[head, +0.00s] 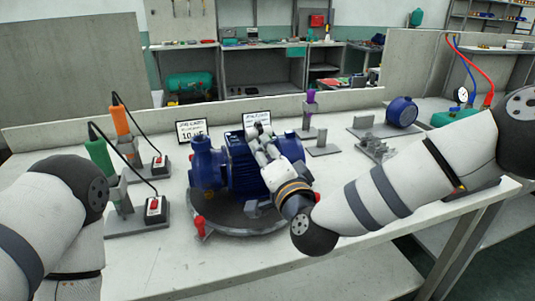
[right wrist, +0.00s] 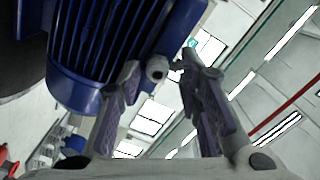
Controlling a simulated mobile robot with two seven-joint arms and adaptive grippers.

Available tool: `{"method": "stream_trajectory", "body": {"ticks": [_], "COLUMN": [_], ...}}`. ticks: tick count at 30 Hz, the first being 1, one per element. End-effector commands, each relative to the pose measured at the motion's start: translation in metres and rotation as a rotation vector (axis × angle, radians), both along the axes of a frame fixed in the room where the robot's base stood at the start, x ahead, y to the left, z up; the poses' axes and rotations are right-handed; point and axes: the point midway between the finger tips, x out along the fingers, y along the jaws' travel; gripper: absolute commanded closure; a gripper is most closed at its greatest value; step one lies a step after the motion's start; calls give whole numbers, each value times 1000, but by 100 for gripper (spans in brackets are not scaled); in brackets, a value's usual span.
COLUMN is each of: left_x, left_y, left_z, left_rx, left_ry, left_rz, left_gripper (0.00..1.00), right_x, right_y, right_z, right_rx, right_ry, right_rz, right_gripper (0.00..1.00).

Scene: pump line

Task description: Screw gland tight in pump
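The blue pump with its finned motor (head: 238,163) stands on a round grey plate (head: 235,217) on the bench. My right gripper (head: 260,146) is at the right part of the pump, with its fingers near the motor housing. In the right wrist view, the finned blue housing (right wrist: 105,45) fills the upper left. A small grey round fitting, possibly the gland (right wrist: 157,68), shows between the two spread fingertips of my right gripper (right wrist: 160,75). Whether a finger touches it I cannot tell. My left arm shows at the left, but its gripper is out of view.
A green-handled tool (head: 99,156) and an orange-handled tool (head: 119,121) stand in holders with switch boxes at the left. Two small signs stand behind the pump. A purple-topped tool (head: 311,97) and a blue round part (head: 401,112) are at the back right.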

Motion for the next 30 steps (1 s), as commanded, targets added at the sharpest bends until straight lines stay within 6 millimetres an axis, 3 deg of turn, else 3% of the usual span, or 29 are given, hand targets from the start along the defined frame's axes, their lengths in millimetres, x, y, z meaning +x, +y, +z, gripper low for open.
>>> {"method": "stream_trajectory", "body": {"ticks": [2,6,12,17,24,25,30], "left_x": [1,1,1,-4,-4,-3,-3], "left_y": [0,0,0,0,0,0,0], "left_z": [1,1,1,-3,-3,-3,-3], "left_rx": [0,0,0,-1,-1,0,0], "left_ry": [-5,-4,-3,14,14,13,12], "left_rz": [0,0,0,0,0,0,0], "left_gripper": [62,62,62,62,62,62,62], "right_x": [0,0,0,0,0,0,0], "right_y": [1,0,0,0,0,0,0], "right_z": [1,0,-1,-3,0,1,0], "right_rx": [-119,-108,-93,172,206,204,200], "right_ry": [-42,-35,-30,60,67,65,64], "right_rz": [1,-1,-1,-1,0,1,1], "right_gripper": [70,100,100,100,100,77,74]}}
